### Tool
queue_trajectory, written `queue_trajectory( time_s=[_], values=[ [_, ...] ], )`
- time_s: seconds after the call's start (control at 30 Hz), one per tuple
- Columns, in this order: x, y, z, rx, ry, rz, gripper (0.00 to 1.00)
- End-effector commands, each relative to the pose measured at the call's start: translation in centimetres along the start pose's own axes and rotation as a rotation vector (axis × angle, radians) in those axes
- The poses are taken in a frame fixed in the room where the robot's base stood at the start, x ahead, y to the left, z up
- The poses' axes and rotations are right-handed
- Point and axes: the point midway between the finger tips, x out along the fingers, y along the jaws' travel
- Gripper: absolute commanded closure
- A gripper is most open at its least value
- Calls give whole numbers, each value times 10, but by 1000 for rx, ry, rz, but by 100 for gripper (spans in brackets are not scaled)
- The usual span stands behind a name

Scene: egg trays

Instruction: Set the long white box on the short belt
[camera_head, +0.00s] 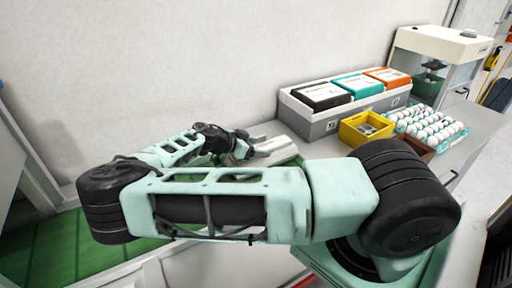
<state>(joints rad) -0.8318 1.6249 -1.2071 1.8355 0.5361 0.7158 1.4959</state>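A long whitish box-like shape (282,147) lies beside the tip of my gripper, at the left end of the grey counter; my arm hides its lower part. My gripper (252,151) is against or just over this shape. Its fingers are small and partly hidden, so I cannot tell whether they grip it. A green belt (55,250) in a pale frame runs along the lower left. A bit of green also shows behind my arm near the gripper. My arm covers much of the middle of the view.
On the counter (312,149) stand a grey bin (325,125) with black, teal and orange boxes, a yellow crate (352,136), a tray of eggs (408,133) and a brown container (427,147). A white cabinet (434,43) stands at the back right. A wall closes the rear.

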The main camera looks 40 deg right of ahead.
Motion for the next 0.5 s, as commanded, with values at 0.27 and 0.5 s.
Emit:
queue_trajectory(
  time_s=[0.27, 0.5],
  values=[
    [-1, 0, 2, -1, -2, 0, 30],
    [-32, 0, 5, 0, -4, -4, 30]
  ],
)
